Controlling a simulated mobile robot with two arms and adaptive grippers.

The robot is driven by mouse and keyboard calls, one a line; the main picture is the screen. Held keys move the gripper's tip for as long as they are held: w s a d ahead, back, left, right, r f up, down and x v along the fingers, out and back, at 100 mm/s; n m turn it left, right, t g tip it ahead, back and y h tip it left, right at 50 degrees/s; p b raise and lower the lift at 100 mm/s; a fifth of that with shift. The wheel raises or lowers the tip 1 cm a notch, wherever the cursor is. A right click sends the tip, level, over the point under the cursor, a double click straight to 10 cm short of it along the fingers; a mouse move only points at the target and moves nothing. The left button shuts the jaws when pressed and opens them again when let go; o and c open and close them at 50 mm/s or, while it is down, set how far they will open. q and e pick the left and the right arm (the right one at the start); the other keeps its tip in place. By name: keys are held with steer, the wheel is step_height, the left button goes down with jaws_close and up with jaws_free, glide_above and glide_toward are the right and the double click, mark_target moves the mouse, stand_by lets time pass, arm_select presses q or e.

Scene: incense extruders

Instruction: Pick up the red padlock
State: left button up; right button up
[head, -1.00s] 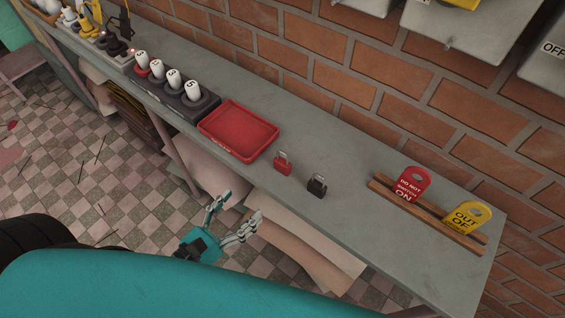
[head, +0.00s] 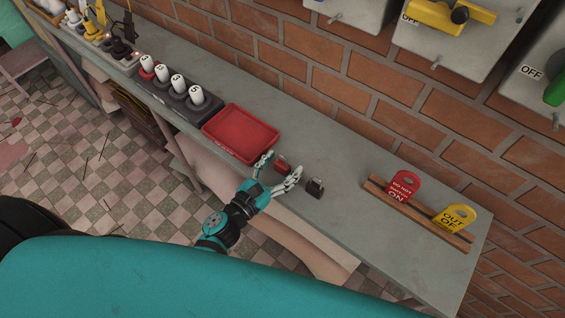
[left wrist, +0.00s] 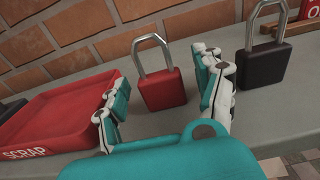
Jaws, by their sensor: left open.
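The red padlock (head: 283,166) stands upright on the grey bench, its metal shackle on top, just right of the red tray. In the left wrist view the red padlock (left wrist: 163,89) shows between my fingers, a little beyond them. My left gripper (head: 279,171) is open at the bench's front edge, with its fingers spread to either side of the padlock; it also shows in the left wrist view (left wrist: 163,100). I cannot tell whether a finger touches it. My right gripper is not in view.
A black padlock (head: 315,188) stands close to the right of my fingers. The red scrap tray (head: 240,133) is close on the left. A wooden rack (head: 418,214) holds red and yellow tags farther right. A brick wall (head: 310,75) backs the bench.

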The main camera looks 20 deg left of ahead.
arm_select(q)
steer(key=shift+w+d, duration=0.15)
steer(key=shift+w, duration=0.2)
steer(key=shift+s, duration=0.1)
steer(key=shift+c, duration=0.4)
jaws_close()
